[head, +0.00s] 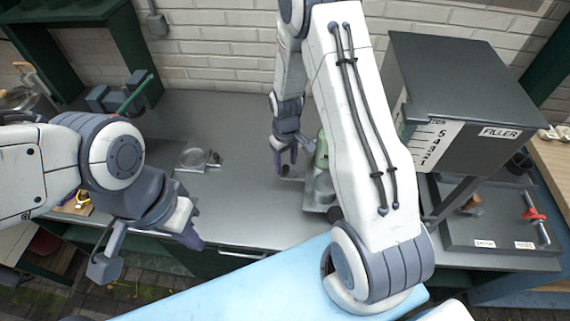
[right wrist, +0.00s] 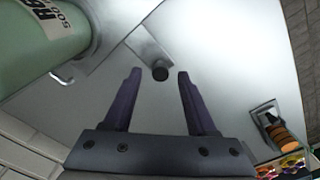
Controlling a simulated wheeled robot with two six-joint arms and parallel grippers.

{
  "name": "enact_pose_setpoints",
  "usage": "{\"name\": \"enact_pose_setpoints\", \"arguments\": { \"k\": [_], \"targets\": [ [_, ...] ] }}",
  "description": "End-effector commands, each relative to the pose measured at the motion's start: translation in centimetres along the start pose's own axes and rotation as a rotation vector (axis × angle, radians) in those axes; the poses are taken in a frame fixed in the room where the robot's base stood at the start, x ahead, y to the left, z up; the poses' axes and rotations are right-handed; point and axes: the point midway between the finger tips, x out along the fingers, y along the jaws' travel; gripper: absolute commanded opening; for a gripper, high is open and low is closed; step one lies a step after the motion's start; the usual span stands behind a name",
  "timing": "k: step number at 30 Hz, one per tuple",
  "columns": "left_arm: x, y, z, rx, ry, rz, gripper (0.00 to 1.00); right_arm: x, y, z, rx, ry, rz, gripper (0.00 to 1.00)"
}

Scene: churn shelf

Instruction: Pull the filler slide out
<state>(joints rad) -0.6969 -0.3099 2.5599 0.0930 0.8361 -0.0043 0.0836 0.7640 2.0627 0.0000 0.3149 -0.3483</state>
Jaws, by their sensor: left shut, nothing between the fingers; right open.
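The filler slide, a flat metal plate with a dark round knob (right wrist: 160,73), juts from under a green cylinder (right wrist: 40,45) in the right wrist view. The cylinder shows partly behind my right arm in the head view (head: 321,155). My right gripper (right wrist: 158,85) is open. Its purple fingers point toward the knob, one on either side in the picture; I see no contact. In the head view my right gripper (head: 285,158) is above the bench beside the cylinder. My left gripper (head: 192,238) is shut and empty over the front left edge of the bench.
A dark box labelled FILLER (head: 450,100) stands on the right, with a tray with a red valve (head: 535,214) below it. A small metal plate with a round part (head: 196,159) lies left of my right gripper. The bench top (head: 225,115) is clear behind it.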

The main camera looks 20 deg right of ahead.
Motion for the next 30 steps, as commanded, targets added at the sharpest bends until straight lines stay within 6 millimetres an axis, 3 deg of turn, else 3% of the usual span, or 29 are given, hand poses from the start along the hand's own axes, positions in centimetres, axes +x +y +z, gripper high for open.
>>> {"name": "enact_pose_setpoints", "arguments": {
  "k": [15,30],
  "targets": [
    [2.4,-0.2,0.1,-0.004,0.0,0.0,0.0,-8.4,0.0,-0.2,0.0,0.005,0.002,0.57],
    [2.4,-0.2,0.1,-0.004,0.0,0.0,0.0,-9.3,0.0,-0.1,0.0,0.002,0.001,0.57]
  ]
}}
